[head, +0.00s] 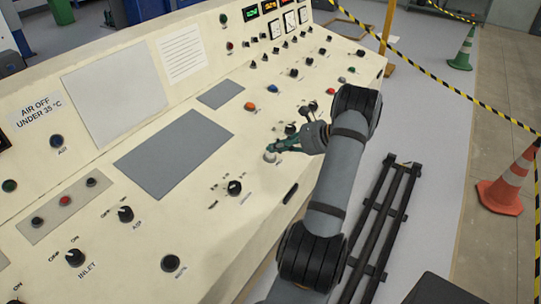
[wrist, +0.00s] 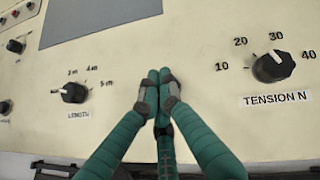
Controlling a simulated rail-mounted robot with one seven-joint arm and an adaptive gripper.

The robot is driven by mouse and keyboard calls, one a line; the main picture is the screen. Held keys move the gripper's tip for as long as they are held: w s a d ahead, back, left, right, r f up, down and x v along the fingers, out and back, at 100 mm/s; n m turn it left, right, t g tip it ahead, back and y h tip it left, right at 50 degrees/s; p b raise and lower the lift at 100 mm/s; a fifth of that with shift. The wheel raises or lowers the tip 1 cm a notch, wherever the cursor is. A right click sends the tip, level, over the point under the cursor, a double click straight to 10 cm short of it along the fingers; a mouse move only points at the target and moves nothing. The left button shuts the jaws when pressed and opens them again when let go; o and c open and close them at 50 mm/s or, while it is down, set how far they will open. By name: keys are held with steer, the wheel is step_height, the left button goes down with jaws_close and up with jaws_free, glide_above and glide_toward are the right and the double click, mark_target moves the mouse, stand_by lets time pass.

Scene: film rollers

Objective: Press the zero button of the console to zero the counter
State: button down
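The cream console (head: 330,80) has a sloping panel of knobs and buttons. A small pale round button (head: 269,157) sits on it right at my fingertips; its label is too small to read, so I cannot confirm it is the zero button. My gripper (head: 272,148) has its teal fingers drawn together and empty, pointing at the panel. In the wrist view the closed fingertips (wrist: 158,78) lie between the LENGTH knob and the TENSION N knob, and no button shows there; they may hide it. I cannot tell whether the fingertips touch the button.
The LENGTH knob (wrist: 74,92) is left of the fingers and the TENSION N knob (wrist: 270,67) is right. A grey panel (head: 174,153) lies flat further left. An orange button (head: 250,106) stands behind my gripper. A black rail frame (head: 385,225) is on the floor.

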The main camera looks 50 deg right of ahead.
steer(key=shift+w+f+b, duration=0.1)
steer(key=shift+f+b, duration=0.3)
steer(key=shift+f+b, duration=0.4)
steer(key=shift+f, duration=0.05)
stand_by(0.8)
steer(key=shift+r, duration=0.1)
steer(key=shift+r+p, duration=0.5)
steer(key=shift+r, duration=0.25)
steer(key=shift+s+r+p, duration=0.25)
steer(key=shift+r+p, duration=0.3)
steer(key=shift+r, duration=0.25)
steer(key=shift+s+r+p, duration=0.2)
steer(key=shift+r+p, duration=0.3)
steer(key=shift+r, duration=0.35)
steer(key=shift+s+r+p, duration=0.25)
steer(key=shift+r+p, duration=0.3)
steer(key=shift+r, duration=0.25)
steer(key=shift+f, duration=0.15)
